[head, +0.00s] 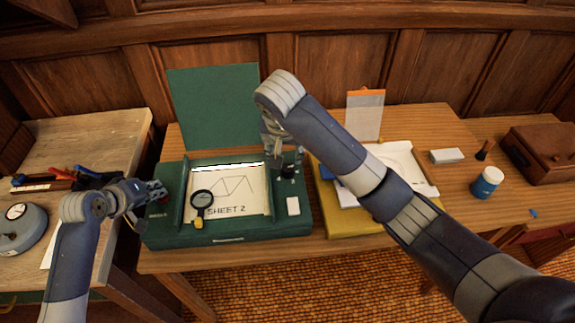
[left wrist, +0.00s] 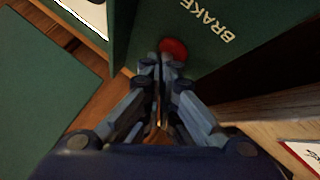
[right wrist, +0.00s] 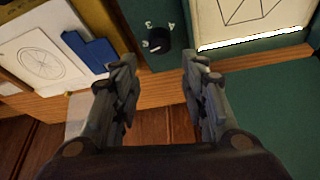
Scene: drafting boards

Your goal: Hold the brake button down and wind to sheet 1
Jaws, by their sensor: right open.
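The green box (head: 235,233) stands on the desk with a sheet (head: 235,183) marked SHEET 2 in its window. In the left wrist view, the red brake button (left wrist: 173,48) sits beside the word BRAKE on the green side. My left gripper (left wrist: 163,68) has its fingers together with the tips at the button; I cannot tell whether it is pressed. The black numbered knob (right wrist: 158,38) is on the box's right part and also shows in the head view (head: 287,172). My right gripper (right wrist: 160,72) is open and empty just above it, the knob ahead between the fingers.
A magnifier (head: 201,201) and a white block (head: 293,206) are on the box. A yellow board (head: 345,222) with papers lies to its right. A blue-labelled jar (head: 487,182) and brown case (head: 545,150) stand farther right. A round gauge (head: 20,228) is at left.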

